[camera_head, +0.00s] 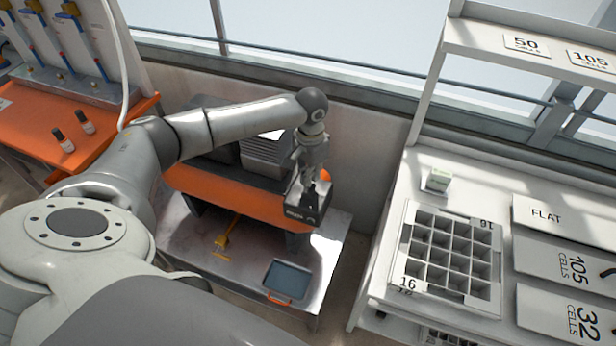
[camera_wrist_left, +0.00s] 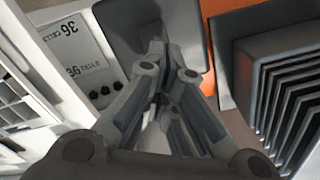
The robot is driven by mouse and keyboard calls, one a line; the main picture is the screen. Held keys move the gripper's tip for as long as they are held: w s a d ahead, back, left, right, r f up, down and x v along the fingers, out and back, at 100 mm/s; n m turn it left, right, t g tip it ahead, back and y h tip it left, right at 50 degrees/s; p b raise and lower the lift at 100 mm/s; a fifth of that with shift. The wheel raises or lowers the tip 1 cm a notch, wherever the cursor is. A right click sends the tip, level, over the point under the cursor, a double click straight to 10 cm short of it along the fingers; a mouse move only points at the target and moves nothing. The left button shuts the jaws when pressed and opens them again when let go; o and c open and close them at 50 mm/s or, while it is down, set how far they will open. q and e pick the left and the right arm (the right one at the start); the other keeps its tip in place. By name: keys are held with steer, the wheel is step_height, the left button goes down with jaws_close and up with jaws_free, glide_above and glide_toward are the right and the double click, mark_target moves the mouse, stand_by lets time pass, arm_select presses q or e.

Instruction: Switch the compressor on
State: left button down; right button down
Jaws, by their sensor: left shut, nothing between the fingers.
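The compressor has an orange tank (camera_head: 235,195) and a dark grey finned block (camera_head: 265,157), and it stands on a metal bench. A dark box (camera_head: 318,211) sits at its right end; whether it carries the switch I cannot tell. My left gripper (camera_head: 311,186) is shut and empty, pointing down at this box. In the left wrist view, the shut fingertips (camera_wrist_left: 158,48) lie over the dark box (camera_wrist_left: 122,30), with the orange tank (camera_wrist_left: 208,95) and the fins (camera_wrist_left: 285,95) to the right. Contact with the box cannot be told. My right gripper is out of view.
A white table on the right holds a 16-cell tray (camera_head: 408,268) and labelled boards below a shelf (camera_head: 470,42). An orange bench (camera_head: 35,125) with bottles is at the left.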

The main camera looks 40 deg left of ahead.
arm_select(q)
steer(key=shift+f+b, duration=0.35)
steer(key=shift+f, duration=0.85)
stand_by(0.4)
steer(key=shift+s+f, duration=0.1)
steer(key=shift+s, duration=0.05)
steer(key=shift+r+p, duration=0.7)
steer(key=shift+p, duration=0.25)
step_height(320, 180, up, 6)
steer(key=p, duration=0.6)
steer(key=shift+f, duration=0.25)
